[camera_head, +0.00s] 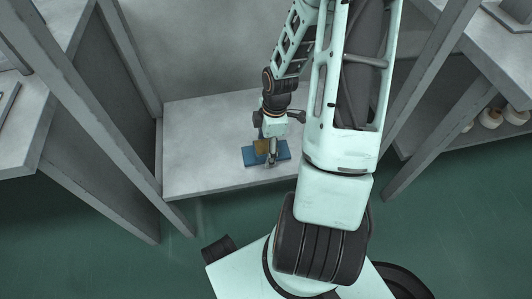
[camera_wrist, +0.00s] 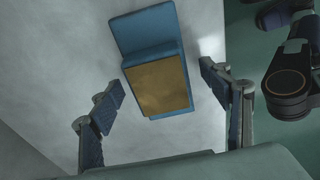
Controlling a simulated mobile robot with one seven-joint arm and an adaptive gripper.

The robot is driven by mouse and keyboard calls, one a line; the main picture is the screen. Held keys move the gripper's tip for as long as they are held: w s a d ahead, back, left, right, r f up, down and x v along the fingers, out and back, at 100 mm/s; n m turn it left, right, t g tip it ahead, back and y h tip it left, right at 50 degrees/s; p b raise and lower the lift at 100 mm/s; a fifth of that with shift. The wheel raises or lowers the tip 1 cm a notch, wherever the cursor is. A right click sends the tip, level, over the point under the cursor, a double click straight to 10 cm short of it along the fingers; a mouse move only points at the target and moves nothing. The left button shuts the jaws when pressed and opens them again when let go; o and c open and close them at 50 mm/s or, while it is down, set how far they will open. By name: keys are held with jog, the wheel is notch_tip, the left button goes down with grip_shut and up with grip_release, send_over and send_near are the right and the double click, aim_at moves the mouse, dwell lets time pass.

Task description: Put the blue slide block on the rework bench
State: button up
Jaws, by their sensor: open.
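The blue slide block (camera_head: 282,153) lies on a low grey bench top (camera_head: 205,150), near its front edge. It has a flat blue base and a raised part with a tan or brass-coloured face. In the wrist view the blue slide block (camera_wrist: 147,32) is ahead of the fingers, its tan face between them. My gripper (camera_head: 269,155) is directly above the block and hides part of it. In the wrist view my gripper (camera_wrist: 162,92) is open, with a finger on each side of the block and visible gaps. I cannot tell whether the block is touched from above.
Grey upright posts (camera_head: 85,120) frame the bench on both sides. Other benches stand at left (camera_head: 20,130) and right (camera_head: 490,50). Pale rounded objects (camera_head: 490,118) sit on a lower shelf at right. The bench top left of the block is clear. The green floor (camera_head: 100,250) is open.

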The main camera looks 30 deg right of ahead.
jog(key=shift+c, duration=0.4)
jog(key=shift+r, duration=0.1)
grip_shut()
jog(key=shift+w, duration=0.1)
jog(key=shift+r, duration=0.15)
